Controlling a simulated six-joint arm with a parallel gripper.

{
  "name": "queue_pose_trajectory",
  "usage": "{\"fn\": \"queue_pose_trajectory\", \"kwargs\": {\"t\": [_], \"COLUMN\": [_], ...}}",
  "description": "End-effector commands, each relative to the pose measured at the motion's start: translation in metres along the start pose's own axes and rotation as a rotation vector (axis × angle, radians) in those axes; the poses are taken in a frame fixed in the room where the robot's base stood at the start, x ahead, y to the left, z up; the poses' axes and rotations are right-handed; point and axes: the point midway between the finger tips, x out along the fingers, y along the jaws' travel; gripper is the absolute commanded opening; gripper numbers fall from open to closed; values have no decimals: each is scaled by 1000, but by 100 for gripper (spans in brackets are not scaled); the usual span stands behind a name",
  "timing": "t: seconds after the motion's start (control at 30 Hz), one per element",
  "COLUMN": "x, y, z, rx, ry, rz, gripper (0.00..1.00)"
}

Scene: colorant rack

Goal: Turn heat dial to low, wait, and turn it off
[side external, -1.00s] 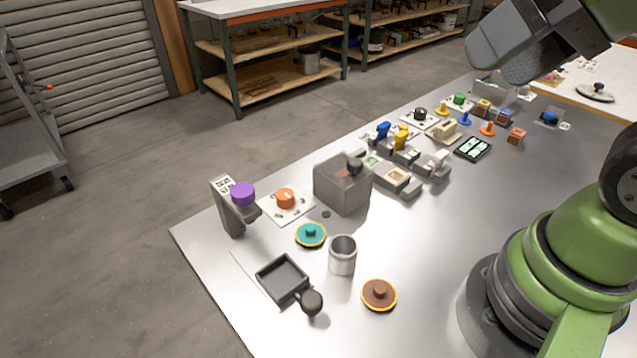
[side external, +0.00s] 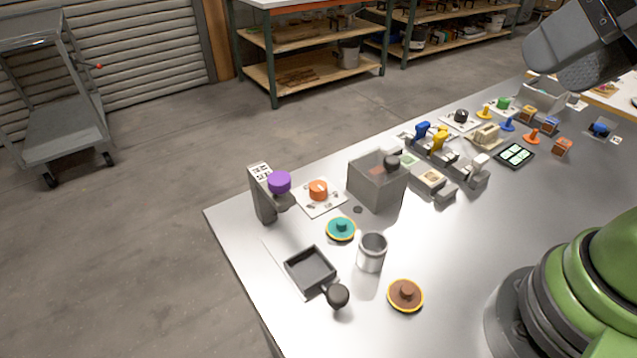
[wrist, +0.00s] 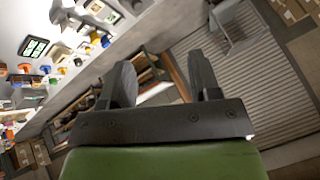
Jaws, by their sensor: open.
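Which dial is the heat dial I cannot tell for sure. An orange dial (side external: 318,190) sits on a white marked plate (side external: 330,207) near the table's far left edge. A purple dial (side external: 279,182) is on an upright grey stand (side external: 262,202) left of it. A black knob (side external: 461,116) on another white plate is farther back. My gripper (wrist: 160,62) is open and empty in the wrist view, raised well away from these dials. In the side view my arm's end is at the top right, partly cut off, and its fingers are not clear.
A grey box (side external: 376,185) with a dark knob stands right of the orange dial. A square pan (side external: 310,268), a metal cup (side external: 372,253), a teal lid (side external: 341,229) and a brown lid (side external: 405,295) are in front. Switches (side external: 438,142) and small coloured parts fill the back. The table's right middle is clear.

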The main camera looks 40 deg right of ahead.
Motion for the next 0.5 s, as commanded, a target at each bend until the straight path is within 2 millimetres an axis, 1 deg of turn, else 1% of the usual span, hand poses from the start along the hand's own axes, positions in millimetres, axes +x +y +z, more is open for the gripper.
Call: {"fn": "queue_pose_trajectory", "kwargs": {"t": [0.3, 0.37, 0.5], "x": [0, 0, 2], "y": [0, 0, -4], "z": [0, 0, -8], "rx": [0, 0, -7], "ry": [0, 0, -21], "rz": [0, 0, 8], "gripper": [57, 61, 61]}}
